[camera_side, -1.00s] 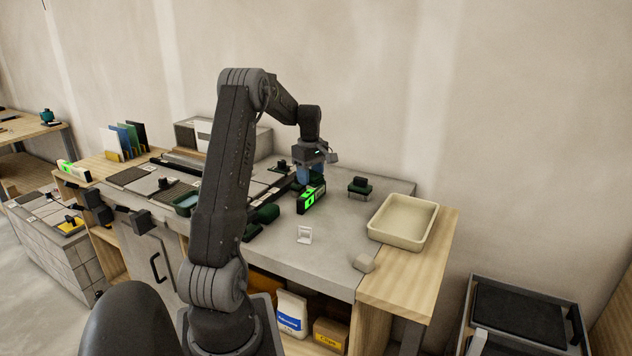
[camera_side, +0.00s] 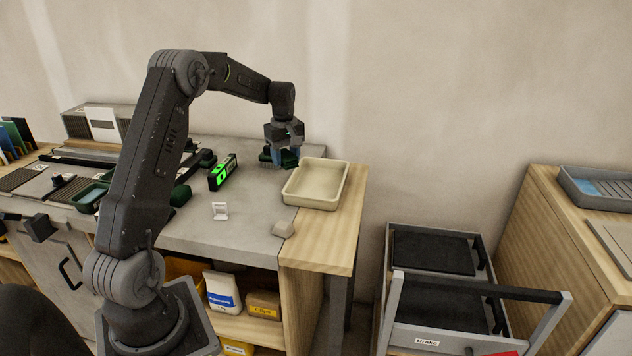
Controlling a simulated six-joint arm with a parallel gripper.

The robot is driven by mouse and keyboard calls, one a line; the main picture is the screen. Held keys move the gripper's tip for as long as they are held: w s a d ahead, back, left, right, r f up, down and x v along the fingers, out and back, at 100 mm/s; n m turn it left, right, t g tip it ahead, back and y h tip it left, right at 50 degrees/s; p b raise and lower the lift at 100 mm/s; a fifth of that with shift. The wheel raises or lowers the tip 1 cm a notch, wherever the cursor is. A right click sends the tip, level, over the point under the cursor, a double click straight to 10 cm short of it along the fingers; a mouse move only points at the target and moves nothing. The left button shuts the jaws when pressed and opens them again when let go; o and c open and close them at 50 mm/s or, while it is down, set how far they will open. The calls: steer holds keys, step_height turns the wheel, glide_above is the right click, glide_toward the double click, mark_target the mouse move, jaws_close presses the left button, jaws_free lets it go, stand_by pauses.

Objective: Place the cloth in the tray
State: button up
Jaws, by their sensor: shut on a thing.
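My gripper (camera_side: 285,145) is shut on a blue cloth (camera_side: 288,158), which hangs below the jaws. The fingertips are small and dark here, and they partly hide the cloth. Both are over the back right part of the grey worktop, just left of the tray's back left corner. The cream tray (camera_side: 289,194) is shallow and rectangular, with raised walls. It looks empty and sits at the right end of the bench. I cannot tell how high the cloth is above the worktop.
A dark green tool (camera_side: 265,155) stands right behind the cloth. A black level with green faces (camera_side: 222,172), a small white stand (camera_side: 220,211) and a beige block (camera_side: 283,229) stand on the worktop. A black-lined cart (camera_side: 432,255) stands right of the bench.

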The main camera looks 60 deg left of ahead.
glide_above(316, 192)
step_height(316, 192, down, 5)
steer(key=shift+f, duration=2)
steer(key=o, duration=0.9)
steer(key=shift+f, duration=0.15)
